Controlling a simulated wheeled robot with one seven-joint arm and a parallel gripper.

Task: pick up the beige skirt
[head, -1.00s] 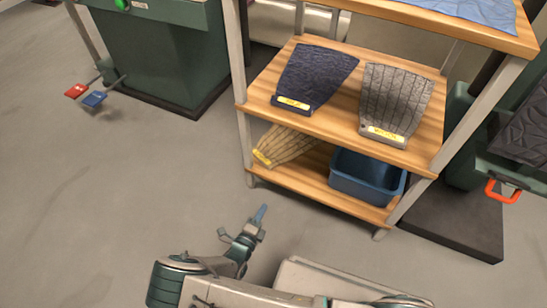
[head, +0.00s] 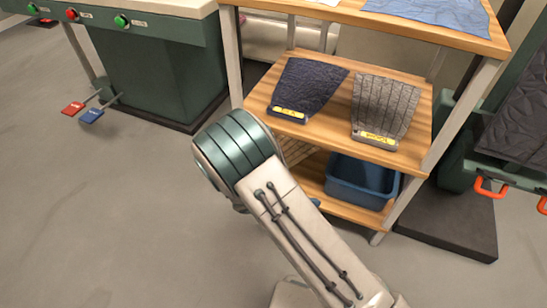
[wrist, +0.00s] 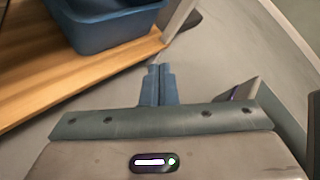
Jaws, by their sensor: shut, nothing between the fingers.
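The beige skirt (head: 296,150) lies on the lower shelf of the wooden rack. In the head view my raised arm hides most of it, and only a striped beige strip shows beside the arm. The wrist view does not show the skirt. My gripper (wrist: 158,70) has its blue fingers together with nothing between them. It is in front of the lower shelf, near the blue bin and over the grey floor in the wrist view. In the head view the gripper is almost wholly hidden behind the arm.
The blue bin (head: 361,184) stands on the lower shelf, right of the skirt. A navy skirt (head: 308,86) and a grey skirt (head: 384,106) lie on the shelf above. A rack post (head: 408,200) stands at the right front.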

